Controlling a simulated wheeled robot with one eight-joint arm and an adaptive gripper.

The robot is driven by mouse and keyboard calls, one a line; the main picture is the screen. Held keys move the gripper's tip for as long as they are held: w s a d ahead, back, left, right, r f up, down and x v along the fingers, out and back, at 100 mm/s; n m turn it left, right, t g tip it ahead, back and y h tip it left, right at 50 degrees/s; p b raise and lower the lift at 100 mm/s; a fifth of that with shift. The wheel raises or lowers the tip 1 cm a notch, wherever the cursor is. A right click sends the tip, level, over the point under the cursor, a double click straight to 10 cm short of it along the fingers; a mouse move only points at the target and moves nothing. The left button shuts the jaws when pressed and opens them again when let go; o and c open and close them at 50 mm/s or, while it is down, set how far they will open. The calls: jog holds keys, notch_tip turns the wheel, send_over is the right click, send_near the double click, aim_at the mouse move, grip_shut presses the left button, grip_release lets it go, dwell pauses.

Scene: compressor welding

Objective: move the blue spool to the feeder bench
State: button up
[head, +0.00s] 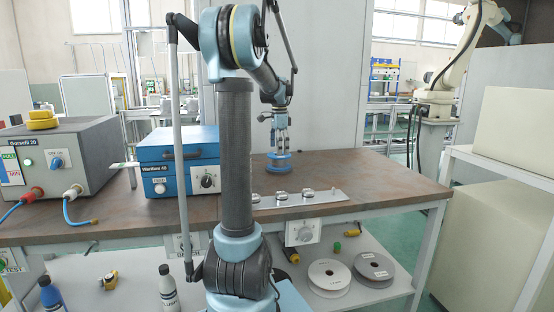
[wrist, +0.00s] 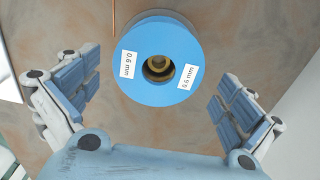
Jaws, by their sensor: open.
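The blue spool (head: 279,162) lies flat on the brown bench top (head: 375,170), near its back edge in the head view. In the wrist view the spool (wrist: 150,88) faces me, with two white "0.6 mm" labels and a dark centre hole with a brass-coloured part. My gripper (head: 280,143) is just above the spool, pointing down. In the wrist view the fingers of my gripper (wrist: 157,92) stand wide apart, one on each side and lower in the picture than the spool, with nothing between them. I cannot tell which surface is the feeder bench.
A blue welder box (head: 180,160) and a grey machine (head: 75,155) stand on the bench's left. A metal strip with several round pieces (head: 300,197) lies near the front edge. White and grey spools (head: 329,277) lie on the shelf below. Pale cabinets (head: 505,130) stand at right.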

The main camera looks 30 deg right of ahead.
jog(key=shift+f, duration=1.75)
jog(key=c, duration=1.5)
jog(key=shift+o, duration=0.2)
jog(key=shift+r, duration=0.4)
jog(key=shift+r, duration=2.65)
